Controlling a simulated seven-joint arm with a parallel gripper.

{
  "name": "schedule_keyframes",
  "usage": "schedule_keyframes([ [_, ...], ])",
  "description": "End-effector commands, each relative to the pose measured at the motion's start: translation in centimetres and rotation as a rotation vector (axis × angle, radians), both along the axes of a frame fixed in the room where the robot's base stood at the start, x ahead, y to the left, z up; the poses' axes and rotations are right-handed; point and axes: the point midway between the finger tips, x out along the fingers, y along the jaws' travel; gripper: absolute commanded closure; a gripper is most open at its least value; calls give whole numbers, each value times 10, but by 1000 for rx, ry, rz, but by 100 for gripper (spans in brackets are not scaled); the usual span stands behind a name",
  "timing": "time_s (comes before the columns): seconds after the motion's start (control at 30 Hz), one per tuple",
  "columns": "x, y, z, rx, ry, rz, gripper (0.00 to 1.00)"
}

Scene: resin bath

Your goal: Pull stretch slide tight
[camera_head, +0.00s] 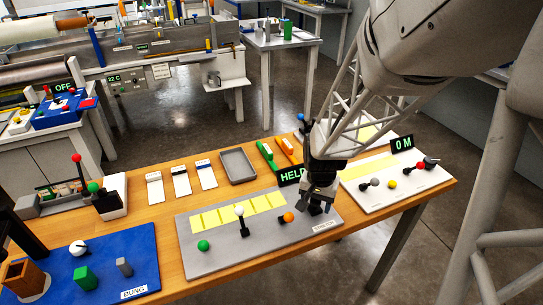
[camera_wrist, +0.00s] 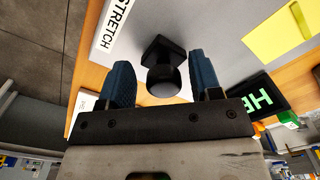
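The stretch slide shows as a black knob on a square black base (camera_wrist: 163,78), beside a white STRETCH label (camera_wrist: 110,30) in the wrist view. In the head view, the black slide (camera_head: 316,209) sits at the right end of the grey panel (camera_head: 215,262), partly hidden by my gripper (camera_head: 318,193). In the wrist view my gripper (camera_wrist: 160,80) is open, with one blue finger on each side of the knob. A gap shows on the left; I cannot tell whether the right finger touches it.
The grey panel also has a green button (camera_head: 203,245), a white-topped lever (camera_head: 241,222) and an orange knob (camera_head: 288,217). A HELD display (camera_head: 292,176) stands behind it. A white panel (camera_head: 385,192) with knobs lies right, a blue BUNG mat (camera_head: 120,262) left.

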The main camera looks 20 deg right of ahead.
Motion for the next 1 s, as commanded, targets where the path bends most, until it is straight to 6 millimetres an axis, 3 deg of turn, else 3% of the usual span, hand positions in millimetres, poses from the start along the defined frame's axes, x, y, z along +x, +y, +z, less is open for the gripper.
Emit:
schedule_keyframes([
  [0.5, 0, 0, 60, -1, -1, 0, 42],
  [1.0, -1, 0, 69, 0, 1, 0, 42],
])
